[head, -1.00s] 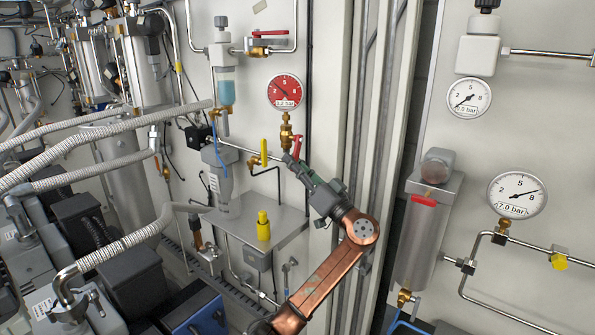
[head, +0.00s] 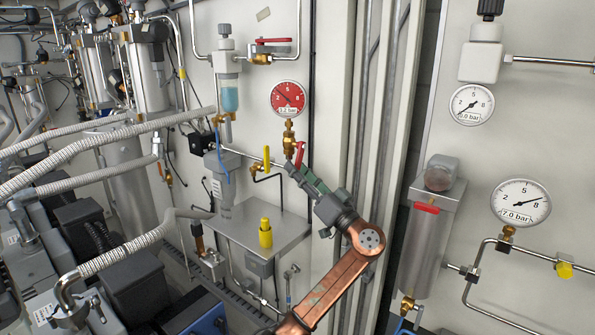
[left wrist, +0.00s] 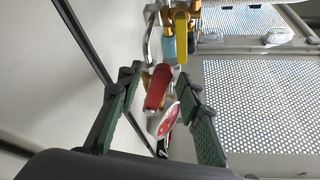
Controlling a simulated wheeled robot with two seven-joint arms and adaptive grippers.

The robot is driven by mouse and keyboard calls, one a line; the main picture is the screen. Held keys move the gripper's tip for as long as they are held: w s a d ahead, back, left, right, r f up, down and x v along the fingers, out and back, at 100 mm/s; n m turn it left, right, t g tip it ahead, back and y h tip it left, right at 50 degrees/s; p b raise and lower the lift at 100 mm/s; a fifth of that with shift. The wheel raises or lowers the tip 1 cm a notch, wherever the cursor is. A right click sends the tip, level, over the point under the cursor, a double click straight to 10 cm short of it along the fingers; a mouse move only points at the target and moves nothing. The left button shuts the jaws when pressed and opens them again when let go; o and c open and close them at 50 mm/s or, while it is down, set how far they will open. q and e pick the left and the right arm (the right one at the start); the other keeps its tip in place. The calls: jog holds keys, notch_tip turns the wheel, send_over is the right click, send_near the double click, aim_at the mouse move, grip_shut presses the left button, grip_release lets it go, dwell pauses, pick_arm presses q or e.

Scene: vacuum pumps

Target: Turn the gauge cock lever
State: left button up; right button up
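The gauge cock lever (head: 300,153) is red and stands nearly upright, tilted slightly, at the brass cock (head: 289,140) below the red-faced gauge (head: 289,98). My left gripper (head: 291,168) is just below and beside the lever in the head view. In the left wrist view the lever (left wrist: 158,87) appears between the two green-padded fingers (left wrist: 160,75), which are apart, with visible gaps on both sides. The gauge edge (left wrist: 168,120) shows beside it. Whether the lever is at the fingers' depth is hard to tell. My right gripper is out of view.
A yellow lever (head: 266,158) stands close left of the cock. Vertical pipes (head: 362,110) run to the right. Hoses and pumps crowd the left.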

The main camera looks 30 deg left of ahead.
pick_arm(q)
jog(key=shift+s+d+f, duration=0.1)
jog(key=shift+d+f, duration=0.15)
jog(key=shift+d, duration=0.25)
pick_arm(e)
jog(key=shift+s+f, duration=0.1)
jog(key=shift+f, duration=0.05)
pick_arm(q)
jog(key=b+v, duration=0.1)
jog(key=v, duration=0.5)
jog(key=shift+b, duration=0.35)
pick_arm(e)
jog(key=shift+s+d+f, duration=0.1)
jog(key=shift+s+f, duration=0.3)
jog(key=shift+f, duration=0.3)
